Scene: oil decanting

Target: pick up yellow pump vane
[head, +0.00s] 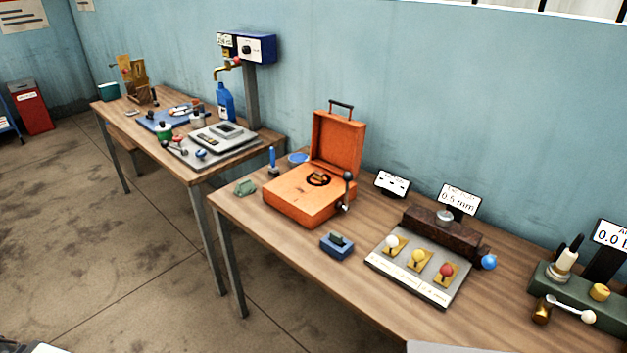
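The yellow pump vane (418,257) appears to be the middle one of three similar pieces on a grey tray (441,297) on the near workbench. It is a small plate with a yellow ball knob on top. A white-knobbed piece (393,244) is to its left and a red-knobbed piece (446,272) is to its right. Labels run along the tray's front edge but are too small to read. My gripper is not in view.
A brown metal block (437,229) stands right behind the tray. A blue box (337,246) and an open orange case (301,198) are to the left. A green fixture (575,297) is to the right. Bare wood (345,290) lies left of the tray.

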